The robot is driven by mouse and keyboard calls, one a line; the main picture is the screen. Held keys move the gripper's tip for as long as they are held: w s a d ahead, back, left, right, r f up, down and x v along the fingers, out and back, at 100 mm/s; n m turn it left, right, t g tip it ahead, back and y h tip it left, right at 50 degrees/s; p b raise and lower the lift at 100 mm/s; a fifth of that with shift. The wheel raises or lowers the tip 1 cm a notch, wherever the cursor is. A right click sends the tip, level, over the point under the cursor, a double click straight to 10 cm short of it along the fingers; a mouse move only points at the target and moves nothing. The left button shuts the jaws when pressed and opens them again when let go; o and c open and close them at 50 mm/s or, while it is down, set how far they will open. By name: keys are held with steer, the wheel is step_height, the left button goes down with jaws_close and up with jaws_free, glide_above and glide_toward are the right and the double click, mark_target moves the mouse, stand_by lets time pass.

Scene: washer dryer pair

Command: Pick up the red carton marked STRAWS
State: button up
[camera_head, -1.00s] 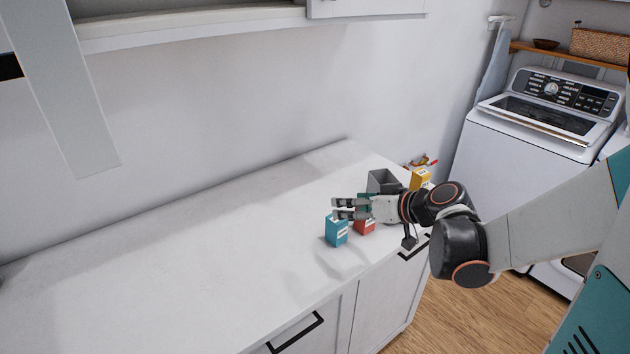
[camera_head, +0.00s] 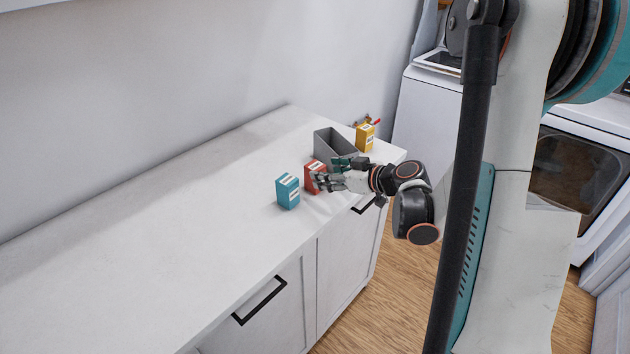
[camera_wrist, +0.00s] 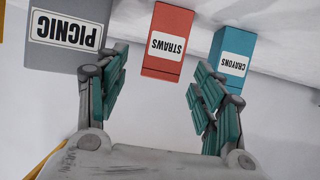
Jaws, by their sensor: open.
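The red carton marked STRAWS (camera_head: 312,172) stands on the white counter between a teal carton and a grey bin. In the wrist view the red carton (camera_wrist: 167,42) appears upside down, ahead of and between the open fingers. My gripper (camera_head: 322,180) is open and empty, low over the counter and right in front of the red carton; its fingers hide part of the carton in the head view. In the wrist view both fingers of my gripper (camera_wrist: 160,92) are spread apart, with a gap between them and the carton.
A teal carton marked CRAYONS (camera_head: 288,191) stands left of the red one; it also shows in the wrist view (camera_wrist: 232,60). A grey bin marked PICNIC (camera_wrist: 68,35) stands behind to the right. A yellow carton (camera_head: 365,137) is farther right. The counter's left (camera_head: 130,260) is clear.

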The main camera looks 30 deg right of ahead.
steer(key=b+x, duration=0.2)
steer(key=x, duration=0.3)
steer(key=shift+a+f, duration=0.1)
steer(key=shift+w+a+f, duration=0.1)
steer(key=shift+w, duration=0.3)
steer(key=shift+c, duration=0.6)
steer(key=c, duration=1)
